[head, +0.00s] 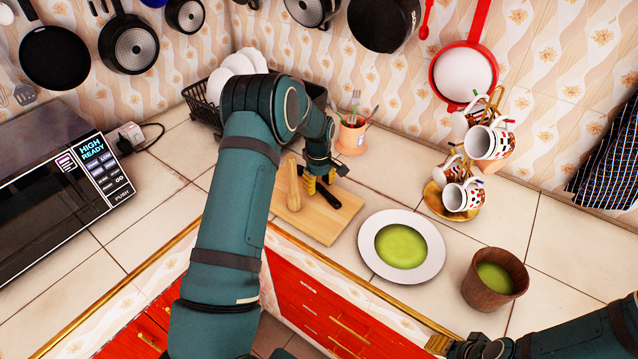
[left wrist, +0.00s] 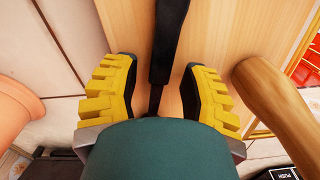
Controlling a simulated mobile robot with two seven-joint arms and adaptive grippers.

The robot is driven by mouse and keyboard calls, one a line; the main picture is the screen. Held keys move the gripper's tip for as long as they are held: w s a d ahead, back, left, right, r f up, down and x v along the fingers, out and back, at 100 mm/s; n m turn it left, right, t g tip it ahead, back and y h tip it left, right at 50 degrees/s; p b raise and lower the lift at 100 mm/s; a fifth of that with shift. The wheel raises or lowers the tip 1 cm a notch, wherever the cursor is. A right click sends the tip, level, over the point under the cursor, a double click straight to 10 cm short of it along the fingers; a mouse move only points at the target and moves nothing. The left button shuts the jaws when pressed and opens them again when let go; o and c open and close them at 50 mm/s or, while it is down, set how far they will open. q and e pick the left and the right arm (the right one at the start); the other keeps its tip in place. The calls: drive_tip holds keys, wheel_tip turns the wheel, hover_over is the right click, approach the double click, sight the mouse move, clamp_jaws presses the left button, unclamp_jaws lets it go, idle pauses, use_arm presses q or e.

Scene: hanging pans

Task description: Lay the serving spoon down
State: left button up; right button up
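A black-handled utensil (head: 328,196), which may be the serving spoon, lies on the wooden cutting board (head: 314,228). Its far end is hidden under my left gripper, so I cannot confirm what it is. My left gripper (head: 319,181) is over the board at that utensil. In the left wrist view the black handle (left wrist: 168,42) narrows to a thin shaft between the yellow fingers of the left gripper (left wrist: 157,92). The fingers are apart, with a gap on both sides of the shaft. My right gripper (head: 438,344) is at the bottom edge, with its finger gap unclear.
A utensil pot (head: 351,136) stands behind. A plate of green soup (head: 369,252), a wooden bowl (head: 478,287) and a mug stand (head: 436,203) are to the right. Pans hang above. Bare counter lies left of the board.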

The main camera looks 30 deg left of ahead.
sight(319, 186)
use_arm(q)
wheel_tip(319, 186, up, 12)
idle(0.6)
